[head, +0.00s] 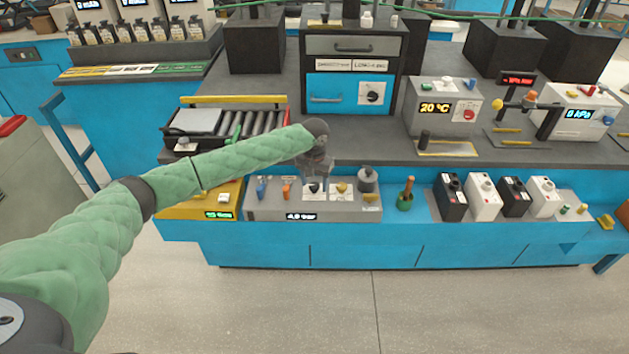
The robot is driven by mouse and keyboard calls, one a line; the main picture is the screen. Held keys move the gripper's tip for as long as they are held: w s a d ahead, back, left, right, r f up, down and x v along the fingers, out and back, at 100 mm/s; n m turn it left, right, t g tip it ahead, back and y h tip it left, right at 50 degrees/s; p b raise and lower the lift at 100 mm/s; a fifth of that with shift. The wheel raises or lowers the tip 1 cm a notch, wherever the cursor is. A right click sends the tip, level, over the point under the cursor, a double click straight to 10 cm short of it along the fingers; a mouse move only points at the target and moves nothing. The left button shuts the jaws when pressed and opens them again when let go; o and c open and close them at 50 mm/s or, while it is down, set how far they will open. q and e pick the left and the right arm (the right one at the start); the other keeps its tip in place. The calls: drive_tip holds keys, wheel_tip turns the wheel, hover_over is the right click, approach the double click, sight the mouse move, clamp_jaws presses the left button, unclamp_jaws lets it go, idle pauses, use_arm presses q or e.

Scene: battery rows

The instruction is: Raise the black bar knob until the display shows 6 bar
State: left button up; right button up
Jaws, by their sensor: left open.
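The grey control panel (265,213) is on the front of the blue bench, with a small display (301,217) that appears to read 4.9 bar. The black knob (314,189) sits on a white label in the middle of the panel, between an orange knob (286,191) and a yellow knob (342,187). My left gripper (315,182) points down right over the black knob, its fingers open. The fingers partly hide the knob, and I cannot tell whether they touch it. My right gripper is not in view.
A blue knob (261,187) and a grey cylinder (366,178) are also on the panel. A yellow unit (195,211) with a green display is to its left. A green-based handle (406,195) and black and white battery blocks (483,196) stand to the right.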

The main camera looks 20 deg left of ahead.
use_arm(q)
drive_tip(key=shift+f, duration=0.15)
drive_tip(key=shift+c, duration=0.5)
drive_tip(key=c, duration=0.9)
